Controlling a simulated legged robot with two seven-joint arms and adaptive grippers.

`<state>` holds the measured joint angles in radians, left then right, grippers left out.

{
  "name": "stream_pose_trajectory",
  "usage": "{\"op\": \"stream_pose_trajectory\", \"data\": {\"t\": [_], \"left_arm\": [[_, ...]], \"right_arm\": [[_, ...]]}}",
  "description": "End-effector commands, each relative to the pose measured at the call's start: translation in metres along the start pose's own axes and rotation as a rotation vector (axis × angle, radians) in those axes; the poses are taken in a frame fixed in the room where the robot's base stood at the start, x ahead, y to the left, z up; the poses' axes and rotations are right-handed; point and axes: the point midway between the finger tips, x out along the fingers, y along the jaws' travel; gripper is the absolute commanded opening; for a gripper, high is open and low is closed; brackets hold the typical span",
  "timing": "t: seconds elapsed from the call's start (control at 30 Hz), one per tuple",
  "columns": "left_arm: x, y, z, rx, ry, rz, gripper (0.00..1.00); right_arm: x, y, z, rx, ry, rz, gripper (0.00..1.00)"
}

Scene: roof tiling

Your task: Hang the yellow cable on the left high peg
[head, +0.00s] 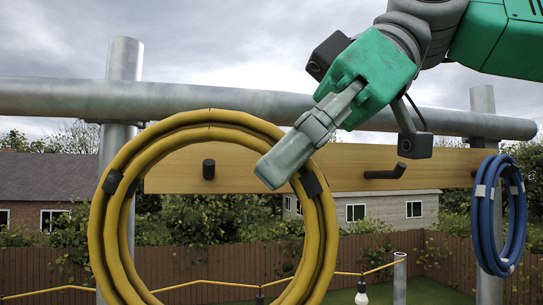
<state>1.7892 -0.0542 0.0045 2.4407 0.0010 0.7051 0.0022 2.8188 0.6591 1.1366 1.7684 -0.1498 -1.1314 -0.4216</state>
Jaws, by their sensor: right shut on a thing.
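The yellow cable (105,216) is a large coil with dark ties, held upright in front of the wooden board. My right gripper (283,172) comes in from the upper right and is shut on the coil's upper right side. A black peg (208,169) on the board shows through the coil's opening, left of the gripper. Whether the coil touches that peg cannot be told. Another black peg (385,172) sticks out farther right on the board and is bare. My left gripper is not in view.
The wooden board (430,168) hangs below a thick grey pipe (60,98) on metal posts. A blue cable coil (483,215) with white ties hangs at the board's right end. A thin yellow line with bulbs (361,292) runs low in front of the fence.

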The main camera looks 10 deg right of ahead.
Motion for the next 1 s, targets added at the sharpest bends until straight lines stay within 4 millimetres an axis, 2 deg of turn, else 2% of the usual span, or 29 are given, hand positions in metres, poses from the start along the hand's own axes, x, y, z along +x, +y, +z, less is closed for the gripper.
{"op": "stream_pose_trajectory", "data": {"t": [0.4, 1.0], "left_arm": [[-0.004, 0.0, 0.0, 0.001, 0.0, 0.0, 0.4], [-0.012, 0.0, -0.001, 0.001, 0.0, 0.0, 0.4]], "right_arm": [[0.007, 0.023, -0.011, 0.0, -0.003, 0.001, 0.0], [0.004, 0.057, -0.01, 0.001, 0.003, 0.002, 0.0]]}}
